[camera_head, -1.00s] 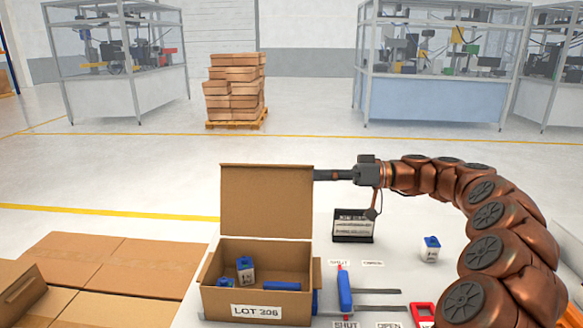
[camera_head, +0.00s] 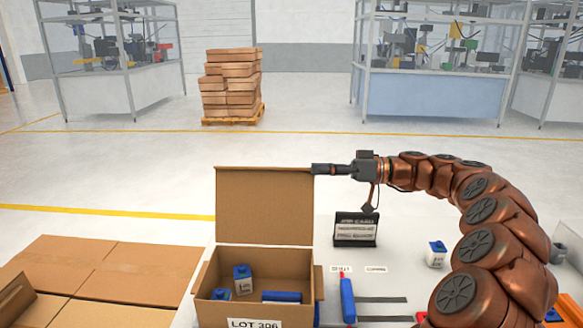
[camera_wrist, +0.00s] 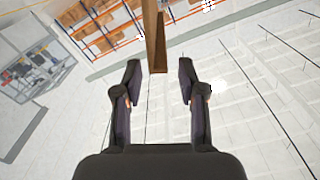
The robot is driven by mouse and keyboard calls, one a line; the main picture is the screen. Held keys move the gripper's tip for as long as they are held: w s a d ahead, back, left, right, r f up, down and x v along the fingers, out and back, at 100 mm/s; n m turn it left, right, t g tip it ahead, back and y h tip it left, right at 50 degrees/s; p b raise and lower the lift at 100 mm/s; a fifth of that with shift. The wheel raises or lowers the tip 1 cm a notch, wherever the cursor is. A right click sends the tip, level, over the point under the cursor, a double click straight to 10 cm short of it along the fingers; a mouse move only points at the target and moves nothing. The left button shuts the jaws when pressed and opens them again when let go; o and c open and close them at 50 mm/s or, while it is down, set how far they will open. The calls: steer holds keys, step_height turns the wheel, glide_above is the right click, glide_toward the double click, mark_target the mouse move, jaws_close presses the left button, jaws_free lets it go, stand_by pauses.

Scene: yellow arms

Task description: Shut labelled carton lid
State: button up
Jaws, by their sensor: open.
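The open carton (camera_head: 208,308) stands on the table, labelled "LOT 306" (camera_head: 255,324) on its front. Its brown lid (camera_head: 264,205) stands upright at the back. Inside lie blue-and-white bottles (camera_head: 242,279) and a blue item (camera_head: 282,297). My gripper (camera_head: 318,169) is at the lid's upper right edge, reaching in from the right. In the wrist view my gripper (camera_wrist: 160,70) is open, and the lid (camera_wrist: 155,35) shows edge-on between and beyond the fingertips. I cannot tell whether they touch.
A dark sign holder (camera_head: 355,230) and a blue-and-white bottle (camera_head: 437,254) stand right of the carton. A blue-handled slider (camera_head: 347,298) with labels lies beside it. Flat cardboard boxes (camera_head: 70,270) are at the left. The space above the carton is free.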

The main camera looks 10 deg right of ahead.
mark_target(291, 168)
steer(key=a, duration=0.2)
steer(key=a+p, duration=0.1)
steer(key=a, duration=0.1)
steer(key=w+a, duration=0.1)
steer(key=shift+a+r, duration=0.1)
steer(key=shift+a, duration=0.3)
steer(key=shift+w+a+p, duration=0.15)
steer(key=shift+a+p, duration=0.2)
steer(key=shift+a, duration=0.35)
jaws_close()
